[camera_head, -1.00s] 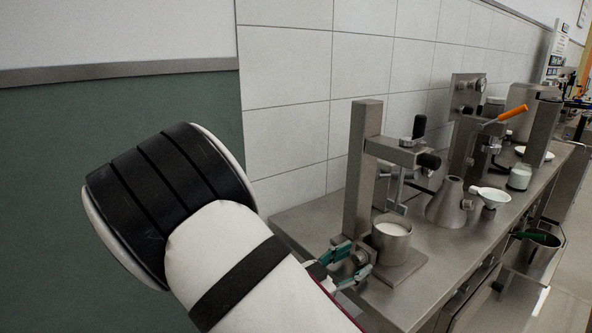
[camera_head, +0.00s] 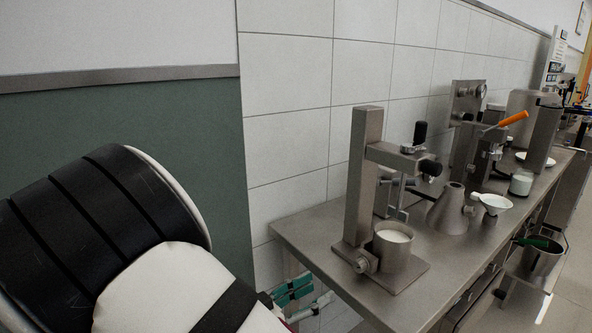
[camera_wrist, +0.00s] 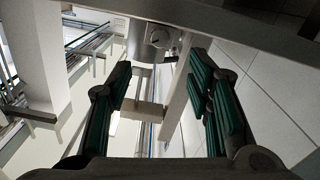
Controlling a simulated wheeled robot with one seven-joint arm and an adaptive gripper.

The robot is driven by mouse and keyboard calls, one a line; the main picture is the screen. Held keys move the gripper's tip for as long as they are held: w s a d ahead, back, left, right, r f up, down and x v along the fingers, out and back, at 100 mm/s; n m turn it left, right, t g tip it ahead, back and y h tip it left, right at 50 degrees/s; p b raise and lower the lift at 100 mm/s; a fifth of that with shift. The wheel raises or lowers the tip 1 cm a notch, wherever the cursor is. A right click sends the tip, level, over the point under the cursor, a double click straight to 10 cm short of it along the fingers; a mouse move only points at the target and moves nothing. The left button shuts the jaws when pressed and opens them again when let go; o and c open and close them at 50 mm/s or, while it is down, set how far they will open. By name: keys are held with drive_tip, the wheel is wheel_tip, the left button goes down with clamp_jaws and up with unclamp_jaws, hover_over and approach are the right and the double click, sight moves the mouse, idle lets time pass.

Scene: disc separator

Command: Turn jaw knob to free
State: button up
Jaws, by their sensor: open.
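The jaw knob (camera_head: 366,265) is a small metal knob low on the left side of the metal cup (camera_head: 397,250), at the foot of the upright column. In the wrist view the knob (camera_wrist: 160,38) appears ahead, near the top middle. My gripper (camera_head: 298,298), with green finger pads, is left of the bench edge and apart from the knob. In the wrist view my gripper (camera_wrist: 160,75) is open and empty, with the knob lying beyond its fingertips. The cup holds something white. The knob's exact turn angle is too small to read.
The column (camera_head: 364,180) carries an arm with black knobs over the cup. A metal cone (camera_head: 447,210), a white funnel dish (camera_head: 492,203) and a jar (camera_head: 521,184) stand to the right on the bench (camera_head: 310,235). The tiled wall is close behind.

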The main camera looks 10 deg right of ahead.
drive_tip(key=w+a+r+n+t+y+p, duration=0.2)
drive_tip(key=w+a+r+y+p, duration=0.25)
drive_tip(key=w+r+y, duration=0.6)
drive_tip(key=s+d+r+n+g+y+p, duration=0.1)
drive_tip(key=s+r+n+y+p, duration=0.4)
drive_tip(key=s+r+y, duration=0.4)
drive_tip(key=s+r, duration=0.3)
drive_tip(key=r, duration=0.4)
drive_tip(key=shift+s, duration=0.35)
drive_tip(key=shift+d, duration=0.15)
